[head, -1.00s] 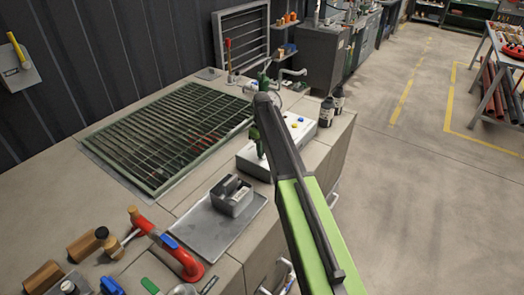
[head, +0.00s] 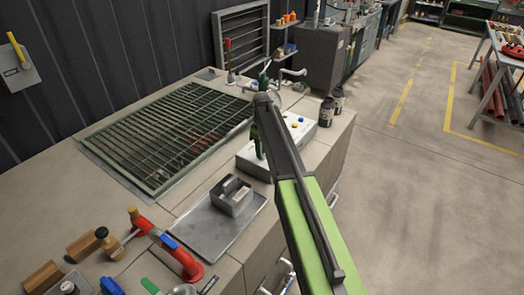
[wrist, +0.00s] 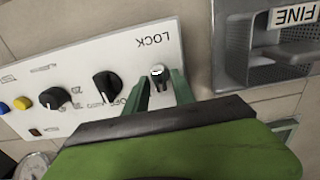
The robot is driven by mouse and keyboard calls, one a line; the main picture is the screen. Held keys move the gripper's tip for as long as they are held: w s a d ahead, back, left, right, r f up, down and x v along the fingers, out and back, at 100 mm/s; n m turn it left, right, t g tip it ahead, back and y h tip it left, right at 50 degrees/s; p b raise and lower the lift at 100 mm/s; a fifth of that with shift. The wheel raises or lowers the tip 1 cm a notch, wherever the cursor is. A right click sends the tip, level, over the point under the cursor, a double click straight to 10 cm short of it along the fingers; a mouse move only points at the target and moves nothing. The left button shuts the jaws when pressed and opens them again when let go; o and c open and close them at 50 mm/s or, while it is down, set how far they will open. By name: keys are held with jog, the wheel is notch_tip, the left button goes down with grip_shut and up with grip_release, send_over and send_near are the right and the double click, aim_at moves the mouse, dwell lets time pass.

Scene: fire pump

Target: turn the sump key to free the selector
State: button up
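The sump key appears to be the small silver piece (wrist: 158,73) beside the word LOCK on the white control panel (wrist: 90,50). The same panel is the top of a low box in the head view (head: 303,128). My gripper (wrist: 160,84) points down at the panel, its green fingers apart on either side of the silver piece. I see a gap at each side, and contact is not clear. Two black knobs, one nearer (wrist: 107,86) and one farther (wrist: 55,97), sit left of it; I cannot tell which is the selector. In the head view my arm partly hides the box.
Dark bottles (head: 327,112) stand behind the box.

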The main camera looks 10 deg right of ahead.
jog(key=shift+o, duration=0.4)
notch_tip(320, 180, up, 18)
jog(key=p, duration=1.7)
jog(key=shift+f, duration=0.25)
jog(key=shift+f, duration=0.15)
jog(key=s+f+b, duration=0.9)
jog(key=s, duration=0.1)
jog(key=s+f+m+b, duration=0.1)
jog(key=s+m, duration=0.3)
jog(key=s, duration=0.6)
jog(key=s+f+m+b, duration=0.2)
jog(key=s+m, duration=0.3)
jog(key=s, duration=0.5)
jog(key=shift+s+f+b, duration=0.25)
jog(key=shift+f+b, duration=0.05)
jog(key=shift+f, duration=0.1)
